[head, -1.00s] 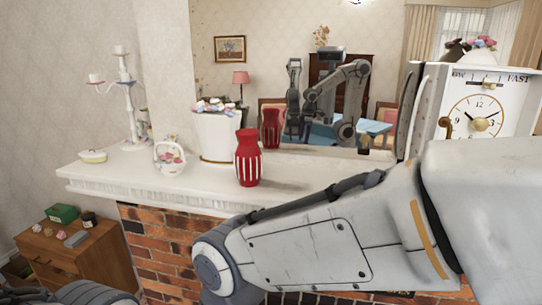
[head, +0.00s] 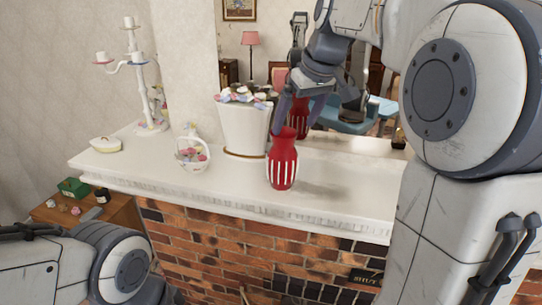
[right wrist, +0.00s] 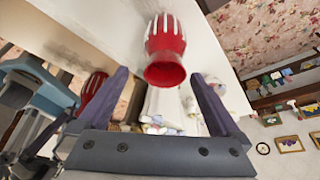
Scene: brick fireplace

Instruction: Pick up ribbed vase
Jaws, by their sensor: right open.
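The ribbed vase (head: 283,168) is red with white vertical ribs. It stands upright on the white mantel (head: 215,186). My right gripper (head: 298,122) is open and points down just above the vase, its fingers on either side of the rim. In the right wrist view the vase (right wrist: 165,45) shows its red mouth between the two spread fingertips (right wrist: 161,76), with nothing gripped. I cannot tell whether the fingertips reach below the rim. My left gripper is out of the picture; only part of my left arm shows at the lower left.
A white flower pot (head: 243,130) stands close behind the vase on the left. A small flower basket (head: 192,155), a candelabrum (head: 143,80) and a lidded dish (head: 106,144) stand farther left. A mirror behind reflects the vase and my arm. The mantel's right side is partly hidden by my arm.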

